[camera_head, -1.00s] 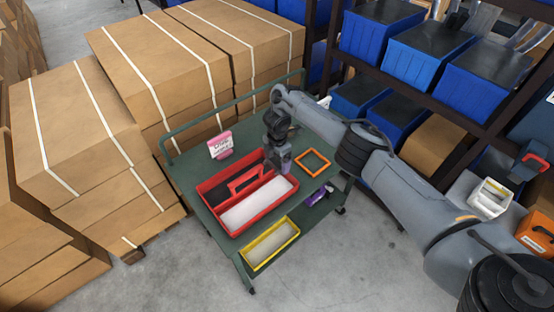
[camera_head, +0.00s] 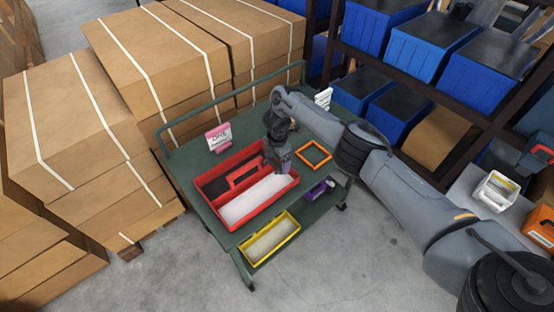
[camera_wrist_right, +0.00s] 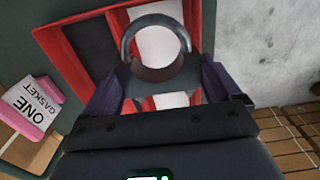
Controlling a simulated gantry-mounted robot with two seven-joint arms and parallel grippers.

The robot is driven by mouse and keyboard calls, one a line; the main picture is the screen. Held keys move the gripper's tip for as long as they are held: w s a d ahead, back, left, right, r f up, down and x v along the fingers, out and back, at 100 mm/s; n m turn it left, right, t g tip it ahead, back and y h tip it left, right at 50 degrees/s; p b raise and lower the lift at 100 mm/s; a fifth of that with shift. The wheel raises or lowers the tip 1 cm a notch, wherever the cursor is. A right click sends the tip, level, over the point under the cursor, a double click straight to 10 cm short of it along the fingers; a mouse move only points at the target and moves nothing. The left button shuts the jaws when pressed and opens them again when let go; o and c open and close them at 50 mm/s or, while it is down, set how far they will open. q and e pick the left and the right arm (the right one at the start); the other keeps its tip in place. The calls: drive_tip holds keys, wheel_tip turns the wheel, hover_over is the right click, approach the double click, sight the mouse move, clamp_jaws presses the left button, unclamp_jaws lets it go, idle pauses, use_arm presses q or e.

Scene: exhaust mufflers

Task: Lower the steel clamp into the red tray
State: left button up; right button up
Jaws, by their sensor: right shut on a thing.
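The steel clamp (camera_wrist_right: 158,80) shows in the right wrist view as a grey metal ring with a flat base. My right gripper (camera_head: 281,168) is shut on its base, between two dark purple fingers. In the head view the gripper points down over the right back part of the red tray (camera_head: 240,222), and the clamp cannot be made out there. The tray has a handle, a dark compartment and a white-lined one. In the wrist view the clamp ring overlaps the tray; I cannot tell its height above the floor. My left gripper is not in view.
The tray stands on a green cart (camera_head: 206,212). An orange square frame (camera_head: 314,153) lies right of it, and a pink-and-white sign (camera_head: 219,138) stands behind left. A yellow tray (camera_head: 271,240) sits in front, lower. Cardboard boxes (camera_head: 75,135) and a shelf of blue bins flank the cart.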

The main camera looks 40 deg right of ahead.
sight(277, 160)
drive_tip(key=shift+f+b, duration=1.2)
drive_tip(key=shift+f, duration=0.35)
drive_tip(key=shift+f+b, duration=0.95)
drive_tip(key=shift+f, duration=0.25)
drive_tip(key=shift+f, duration=0.15)
drive_tip(key=shift+f+b, duration=0.5)
drive_tip(key=shift+b, duration=0.1)
drive_tip(key=shift+f+b, duration=0.45)
drive_tip(key=shift+f, duration=0.1)
drive_tip(key=shift+f+b, duration=0.4)
drive_tip(key=shift+f, duration=0.05)
